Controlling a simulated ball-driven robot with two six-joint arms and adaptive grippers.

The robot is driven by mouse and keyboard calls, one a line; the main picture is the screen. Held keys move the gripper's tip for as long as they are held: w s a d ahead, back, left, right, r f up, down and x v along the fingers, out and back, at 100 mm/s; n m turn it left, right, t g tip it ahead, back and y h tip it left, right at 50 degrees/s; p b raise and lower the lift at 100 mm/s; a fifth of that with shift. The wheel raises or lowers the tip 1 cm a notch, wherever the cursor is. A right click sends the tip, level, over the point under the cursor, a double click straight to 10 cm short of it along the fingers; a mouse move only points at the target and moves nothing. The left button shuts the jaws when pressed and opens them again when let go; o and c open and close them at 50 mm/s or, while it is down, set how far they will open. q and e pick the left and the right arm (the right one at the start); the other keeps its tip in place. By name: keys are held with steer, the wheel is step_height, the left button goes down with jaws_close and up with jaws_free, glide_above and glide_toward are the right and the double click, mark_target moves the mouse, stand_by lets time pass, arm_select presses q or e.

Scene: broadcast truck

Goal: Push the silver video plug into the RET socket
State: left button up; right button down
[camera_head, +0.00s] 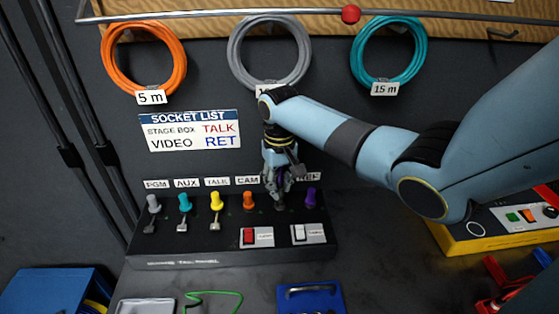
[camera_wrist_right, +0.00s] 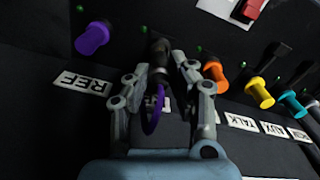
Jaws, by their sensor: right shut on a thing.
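My right gripper (camera_head: 278,185) is over the sloped connector panel (camera_head: 150,244), between the CAM and REF positions. It covers the label there in the head view. In the right wrist view, its fingers (camera_wrist_right: 160,72) are closed around a dark grey plug (camera_wrist_right: 158,48), which looks like the silver video plug. The label behind the fingers (camera_wrist_right: 150,102) is mostly hidden, so RET cannot be read. My left gripper is not in view.
An orange plug (camera_head: 249,201) and a purple plug (camera_head: 310,197) stand close on either side. Yellow (camera_head: 216,202), teal (camera_head: 184,204) and grey (camera_head: 153,205) plugs are further left. The socket list (camera_head: 190,130) pairs VIDEO with RET.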

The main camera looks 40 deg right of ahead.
mark_target(279, 183)
steer(key=shift+p, duration=0.3)
steer(key=shift+f+b, duration=0.75)
steer(key=shift+f, duration=0.45)
steer(key=c, duration=1.1)
jaws_free()
steer(key=shift+r, duration=0.1)
step_height(279, 183, up, 12)
steer(key=shift+f, duration=0.1)
